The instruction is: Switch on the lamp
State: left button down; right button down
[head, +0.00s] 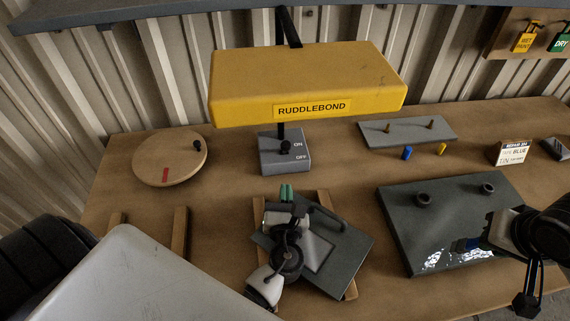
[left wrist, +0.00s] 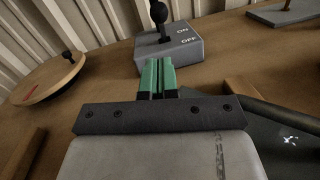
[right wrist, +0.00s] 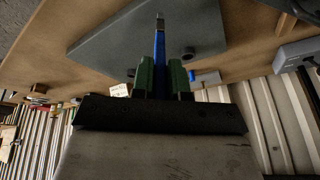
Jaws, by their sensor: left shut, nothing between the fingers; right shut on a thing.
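A yellow hood marked RUDDLEBOND (head: 306,82) hangs over the table; its underside is hidden and no glow shows from it. Below it stands a grey switch box (head: 284,162) marked ON and OFF, with a black-knobbed lever (head: 286,147). The box (left wrist: 185,50) and lever (left wrist: 159,14) also show in the left wrist view; I cannot tell the lever's setting for sure. My left gripper (head: 286,192), green-tipped (left wrist: 157,76), is shut and empty just in front of the box, apart from the lever. My right gripper (head: 472,243) is shut on a slim blue tool (right wrist: 159,55).
Under my left gripper lies a dark framed panel with a handle (head: 343,238) on wooden rails. A dark plate with two round bosses (head: 400,215) lies below my right gripper. A round wooden disc (head: 165,160) stands left; a grey plate with pegs (head: 410,132) lies behind.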

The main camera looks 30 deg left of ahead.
aim_at(285, 148)
pick_arm(q)
jog(key=x, duration=0.9)
jog(key=shift+w+r, duration=0.1)
pick_arm(e)
jog(key=shift+s+d, duration=0.1)
jog(key=shift+s, duration=0.05)
